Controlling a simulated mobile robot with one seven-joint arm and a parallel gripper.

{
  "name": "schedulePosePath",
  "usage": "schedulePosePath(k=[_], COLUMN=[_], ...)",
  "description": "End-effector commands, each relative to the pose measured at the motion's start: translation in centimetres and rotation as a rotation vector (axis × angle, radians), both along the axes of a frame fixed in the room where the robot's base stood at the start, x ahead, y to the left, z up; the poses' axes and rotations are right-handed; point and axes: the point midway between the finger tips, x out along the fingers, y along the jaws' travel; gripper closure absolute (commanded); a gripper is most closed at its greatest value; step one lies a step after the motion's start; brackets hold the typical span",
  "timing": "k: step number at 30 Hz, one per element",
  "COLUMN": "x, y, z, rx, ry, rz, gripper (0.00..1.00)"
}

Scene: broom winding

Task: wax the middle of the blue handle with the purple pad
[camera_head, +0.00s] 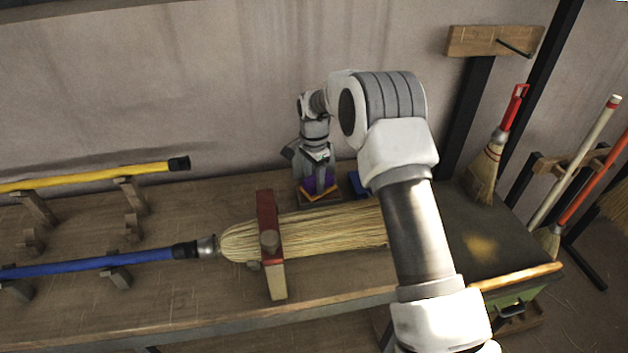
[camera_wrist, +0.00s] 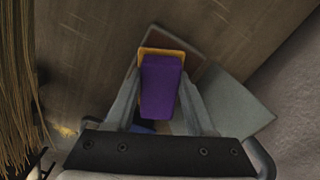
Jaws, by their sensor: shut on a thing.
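The blue handle (camera_head: 85,264) lies at the left of the bench in the head view, resting on small wooden supports. Its right end joins a straw broom head (camera_head: 325,232), which a red and wooden clamp (camera_head: 268,235) crosses. The purple pad (camera_wrist: 160,86), with a yellow-orange edge, is between the fingers of my gripper (camera_wrist: 158,100) in the wrist view. My gripper (camera_head: 319,184) is at the back of the bench in the head view, behind the broom head and far right of the blue handle. It is shut on the pad, low over a brown base.
A yellow handle (camera_head: 85,177) lies on supports behind the blue one. A blue thing (camera_head: 358,185) sits just right of my gripper. A red-handled whisk broom (camera_head: 492,160) leans at the right. The wall is close behind. Bench around the supports is mostly clear.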

Motion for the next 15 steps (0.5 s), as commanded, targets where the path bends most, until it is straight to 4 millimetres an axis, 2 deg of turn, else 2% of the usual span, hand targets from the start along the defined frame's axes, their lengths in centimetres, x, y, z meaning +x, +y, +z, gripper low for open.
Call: schedulePosePath(k=[5, 15], x=[0.0, 0.0], y=[0.0, 0.0], z=[0.5, 3.4], rx=[-0.001, 0.000], ry=[0.002, 0.000], rz=[0.000, 0.000], gripper=[0.90, 0.90])
